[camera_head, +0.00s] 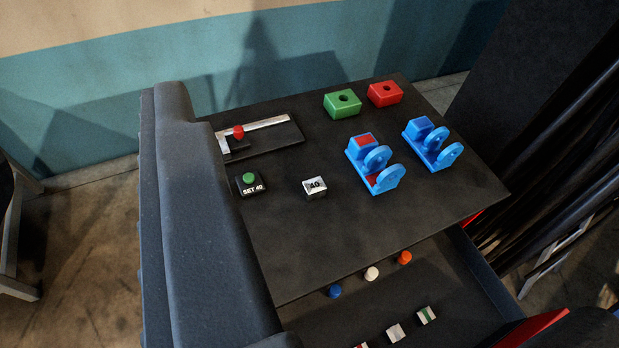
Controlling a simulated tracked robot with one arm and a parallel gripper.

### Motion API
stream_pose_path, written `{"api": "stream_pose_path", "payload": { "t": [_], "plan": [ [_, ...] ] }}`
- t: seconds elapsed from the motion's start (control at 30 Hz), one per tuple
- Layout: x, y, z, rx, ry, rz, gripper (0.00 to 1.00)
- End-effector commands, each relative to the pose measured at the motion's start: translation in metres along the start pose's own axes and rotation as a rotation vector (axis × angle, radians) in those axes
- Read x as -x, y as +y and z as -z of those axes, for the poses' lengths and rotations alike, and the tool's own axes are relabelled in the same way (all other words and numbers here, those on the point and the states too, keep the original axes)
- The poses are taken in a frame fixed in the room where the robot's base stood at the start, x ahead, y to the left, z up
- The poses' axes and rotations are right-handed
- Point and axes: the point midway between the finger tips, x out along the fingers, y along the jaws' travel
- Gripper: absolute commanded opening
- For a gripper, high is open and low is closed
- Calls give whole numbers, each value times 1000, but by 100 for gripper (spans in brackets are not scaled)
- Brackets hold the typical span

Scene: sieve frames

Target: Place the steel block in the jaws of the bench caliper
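The steel block (315,188) is a small silvery block marked 40. It lies on the dark tabletop (300,245), apart from the caliper. The bench caliper (272,124) lies farther back at the left, a silver bar on a dark base with a red knob (238,132). Its left end is partly hidden behind a large dark grey part of mine, and I cannot make out its jaw gap. No gripper fingertips show in this view.
A green button marked SET 40 (249,179) stands left of the block. Two blue brackets (386,181) (436,150) stand at the right. Green (331,107) and red (377,99) holed blocks sit at the back. An open drawer (440,290) below holds several small pieces.

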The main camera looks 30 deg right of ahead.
Motion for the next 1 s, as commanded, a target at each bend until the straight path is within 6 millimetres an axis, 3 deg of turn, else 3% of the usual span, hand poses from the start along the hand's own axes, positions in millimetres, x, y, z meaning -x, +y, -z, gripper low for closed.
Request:
{"api": "stream_pose_path", "payload": {
  "t": [0.1,0.17,0.33,0.67,1.0],
  "plan": [
    [0,0,0,0,0,0,36],
    [-1,0,0,-1,-1,-1,53],
    [-15,5,1,-29,-38,-22,55],
    [-96,35,-15,-225,-267,-189,55],
    [-173,72,-54,-458,-476,-433,55]
  ]
}}
